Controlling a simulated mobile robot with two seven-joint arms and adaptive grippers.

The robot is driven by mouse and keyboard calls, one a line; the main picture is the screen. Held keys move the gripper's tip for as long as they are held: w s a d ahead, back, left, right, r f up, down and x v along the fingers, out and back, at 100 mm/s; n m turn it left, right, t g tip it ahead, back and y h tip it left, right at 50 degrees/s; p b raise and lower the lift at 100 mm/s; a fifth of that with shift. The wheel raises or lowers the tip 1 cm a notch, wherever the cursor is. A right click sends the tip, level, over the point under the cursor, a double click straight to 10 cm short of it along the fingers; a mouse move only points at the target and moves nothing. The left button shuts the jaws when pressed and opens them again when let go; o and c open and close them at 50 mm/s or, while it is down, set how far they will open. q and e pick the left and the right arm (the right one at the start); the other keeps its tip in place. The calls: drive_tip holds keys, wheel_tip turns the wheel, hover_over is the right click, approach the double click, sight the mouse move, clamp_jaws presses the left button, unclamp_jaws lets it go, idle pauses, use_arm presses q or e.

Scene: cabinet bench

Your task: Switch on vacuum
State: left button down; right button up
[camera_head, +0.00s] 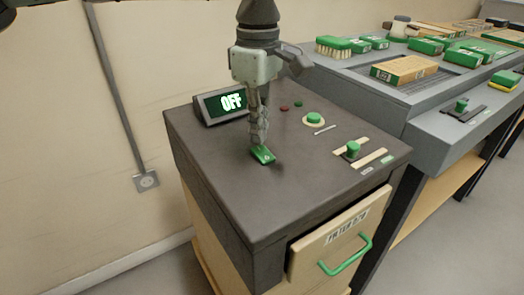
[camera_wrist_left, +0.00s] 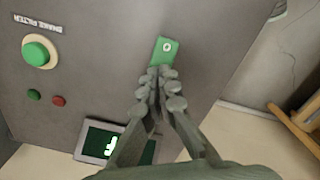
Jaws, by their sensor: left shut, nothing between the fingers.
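The cabinet (camera_head: 215,165) has a dark top with a small display (camera_head: 226,102) that reads OFF in light letters. A green rocker switch (camera_head: 264,155) sits on the top in front of the display. My left gripper (camera_head: 259,140) points down with its fingers closed and empty, its tips right at the switch's far end. In the left wrist view the fingertips (camera_wrist_left: 160,75) are at the near end of the green switch (camera_wrist_left: 165,50), which shows a round mark. I cannot tell whether they press on it. The display (camera_wrist_left: 110,143) is partly hidden behind the fingers there.
A round green button (camera_head: 314,119), small red and dark green lights, and a green knob (camera_head: 352,149) are on the same top. A drawer (camera_head: 335,240) with a green handle stands slightly open below. A grey bench (camera_head: 400,95) with brushes and boxes adjoins at right.

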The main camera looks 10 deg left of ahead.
sight(259, 149)
use_arm(q)
drive_tip(key=shift+f+b, duration=0.85)
drive_tip(key=shift+f, duration=0.35)
idle(1.0)
drive_tip(key=shift+r+p, duration=2.15)
drive_tip(key=shift+r, duration=1.4)
